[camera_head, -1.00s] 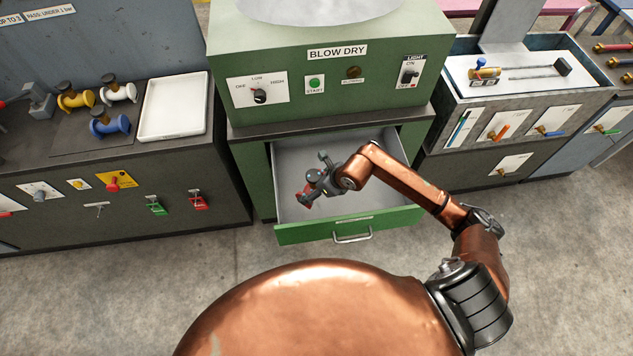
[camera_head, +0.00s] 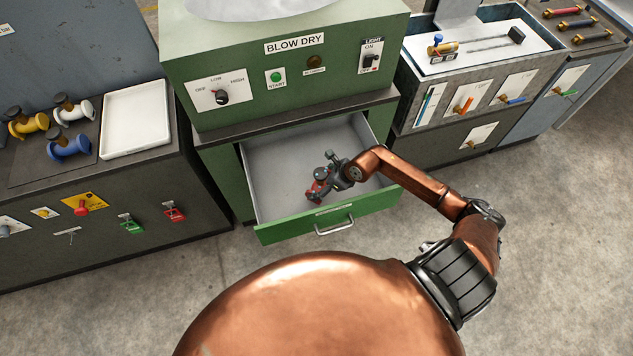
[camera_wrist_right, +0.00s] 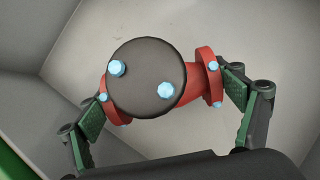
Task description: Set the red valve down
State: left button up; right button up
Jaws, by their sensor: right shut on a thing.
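The red valve (camera_wrist_right: 189,91) has a dark round cap with light blue bolts and a red flange at each end. In the right wrist view my right gripper (camera_wrist_right: 166,105) is shut on it, with a green finger pad against each flange. In the head view the red valve (camera_head: 319,186) and my right gripper (camera_head: 325,183) are inside the open drawer (camera_head: 280,160), close to its front panel. I cannot tell whether the valve touches the drawer floor. My left gripper is not in view.
The green drawer front (camera_head: 330,216) and side walls surround the gripper. The drawer floor to the left and behind is bare. A yellow valve (camera_head: 444,47) stands on the right bench.

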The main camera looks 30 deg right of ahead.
aim_at(320, 187)
notch_tip(320, 187, down, 3)
jog(key=shift+w+r, duration=0.1)
jog(key=shift+w, duration=0.05)
jog(key=o, duration=2)
jog(key=shift+f, duration=0.2)
jog(key=shift+s+r, duration=0.15)
jog(key=shift+s, duration=0.05)
jog(key=p+v, duration=0.1)
jog(key=v, duration=1)
jog(key=shift+s+d+r, duration=0.15)
jog(key=shift+s+r, duration=0.05)
jog(key=shift+r, duration=0.1)
